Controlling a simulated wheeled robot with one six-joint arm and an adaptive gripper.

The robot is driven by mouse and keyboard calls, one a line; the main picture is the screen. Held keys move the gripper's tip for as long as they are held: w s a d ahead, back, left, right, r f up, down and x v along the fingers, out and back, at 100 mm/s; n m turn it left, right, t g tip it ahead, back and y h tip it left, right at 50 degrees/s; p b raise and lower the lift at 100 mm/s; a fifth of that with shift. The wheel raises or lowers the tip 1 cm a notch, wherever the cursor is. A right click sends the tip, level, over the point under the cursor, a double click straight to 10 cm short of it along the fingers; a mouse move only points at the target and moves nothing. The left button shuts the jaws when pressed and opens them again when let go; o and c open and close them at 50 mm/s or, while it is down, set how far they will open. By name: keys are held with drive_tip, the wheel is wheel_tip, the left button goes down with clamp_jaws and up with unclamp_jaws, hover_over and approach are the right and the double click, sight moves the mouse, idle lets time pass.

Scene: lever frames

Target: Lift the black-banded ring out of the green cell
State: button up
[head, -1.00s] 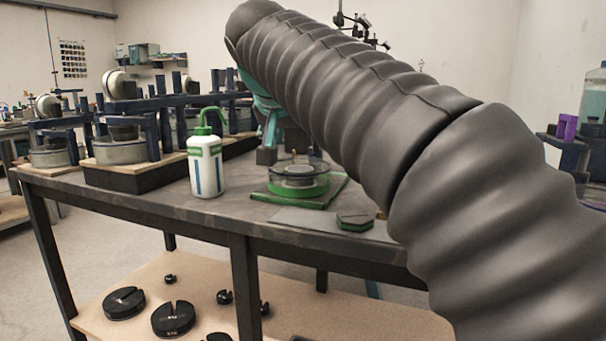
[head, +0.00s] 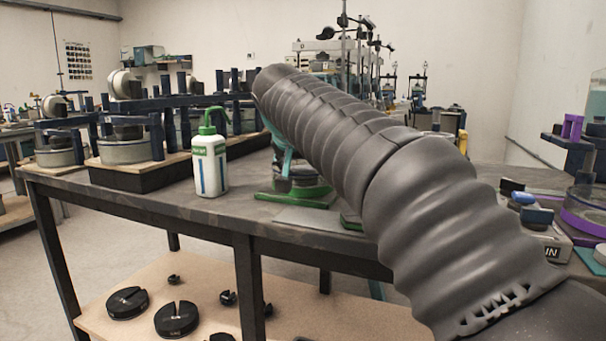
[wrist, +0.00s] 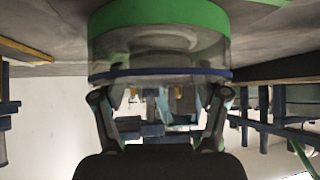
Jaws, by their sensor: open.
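The green cell (head: 305,190) stands on a green-edged plate on the bench in the head view, partly hidden by my arm. In the wrist view, which is upside down, the cell's green band (wrist: 160,15) is at the top, with a clear wall and a blue rim. A pale round shape (wrist: 160,42) shows through the wall; I cannot tell whether it is the black-banded ring. My gripper (wrist: 158,95) is open, with its two fingers spread at either side of the rim. I cannot tell whether they touch it. In the head view my arm hides most of the gripper.
A white bottle with a green cap (head: 209,165) stands left of the cell. Dark blue frames (head: 130,125) fill the bench's left. A grey flat plate (head: 310,218) lies in front. A purple-banded dish (head: 585,215) and a grey box (head: 540,235) are at right.

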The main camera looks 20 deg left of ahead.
drive_tip(key=c, duration=1.1)
drive_tip(key=shift+o, duration=0.2)
drive_tip(key=shift+r, duration=0.15)
